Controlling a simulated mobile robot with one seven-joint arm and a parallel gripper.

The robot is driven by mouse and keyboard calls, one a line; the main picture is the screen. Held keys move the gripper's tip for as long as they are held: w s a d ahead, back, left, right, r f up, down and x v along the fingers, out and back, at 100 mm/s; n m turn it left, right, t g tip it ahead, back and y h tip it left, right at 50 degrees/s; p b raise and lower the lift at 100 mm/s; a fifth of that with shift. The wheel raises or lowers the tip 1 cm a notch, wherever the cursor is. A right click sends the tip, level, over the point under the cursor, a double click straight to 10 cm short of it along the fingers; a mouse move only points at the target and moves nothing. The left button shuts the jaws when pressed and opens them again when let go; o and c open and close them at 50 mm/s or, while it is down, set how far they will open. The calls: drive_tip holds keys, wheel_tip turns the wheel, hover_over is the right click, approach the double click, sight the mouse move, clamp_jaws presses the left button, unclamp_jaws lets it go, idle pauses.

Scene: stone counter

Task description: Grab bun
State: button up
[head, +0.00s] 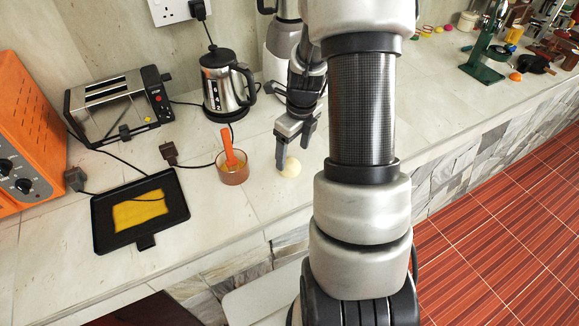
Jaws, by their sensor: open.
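A small, pale, round bun (291,168) rests on the stone counter (225,222) near its front edge, left of my arm. My gripper (293,152) points down at the bun with its two fingers apart. The left fingertip appears close to the bun's upper left side. The right finger ends a little above and to the right of it. I cannot tell whether either finger touches the bun. The bun looks uncovered on its front side.
A black tray (105,215) with a yellow sheet, a toaster (115,103), a kettle (222,85) and an orange oven (25,140) stand farther left. Cords cross the counter.

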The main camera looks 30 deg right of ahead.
sight(291, 162)
drive_tip(key=shift+w+a+f, duration=0.15)
drive_tip(key=shift+w+f, duration=0.05)
drive_tip(key=shift+f, duration=1.25)
drive_tip(key=shift+w+a+f, duration=0.1)
drive_tip(key=shift+w+f, duration=0.05)
drive_tip(key=shift+f, duration=1.3)
drive_tip(key=c, duration=1.1)
